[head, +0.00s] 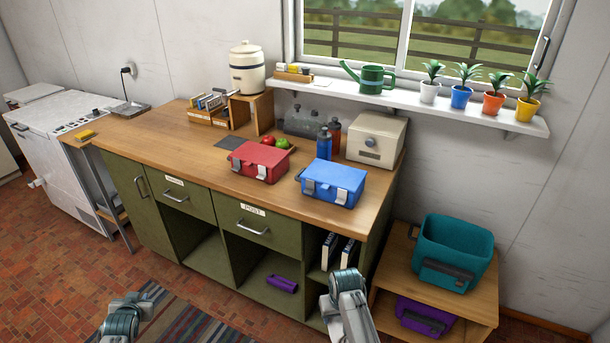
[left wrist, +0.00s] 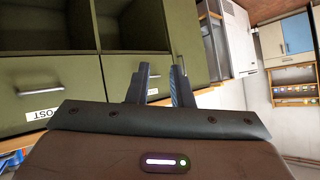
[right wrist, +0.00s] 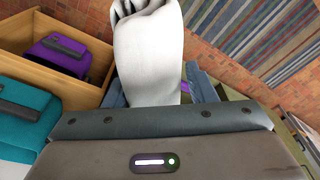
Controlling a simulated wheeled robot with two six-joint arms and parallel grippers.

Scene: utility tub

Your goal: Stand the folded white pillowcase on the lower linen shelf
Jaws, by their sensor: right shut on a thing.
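The folded white pillowcase (right wrist: 148,55) shows in the right wrist view, held between the fingers of my right gripper (right wrist: 160,92). In the head view my right gripper (head: 346,275) is in front of the green cabinet's right-hand open compartment; the pillowcase is hard to make out there. My left gripper (head: 130,300) is low at the left, over the rug, away from the cabinet. Its fingers (left wrist: 160,85) are apart with nothing between them in the left wrist view. The green cabinet (head: 200,232) has open compartments below its drawers; I cannot tell which is the linen shelf.
Black-and-white upright items (head: 330,250) stand in the right compartment, a purple object (head: 282,284) lies in the middle one. A wooden stand (head: 390,275) at right holds a teal tub (head: 455,240) and a purple box (head: 425,316). Red (head: 258,160) and blue (head: 333,183) boxes sit on the counter.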

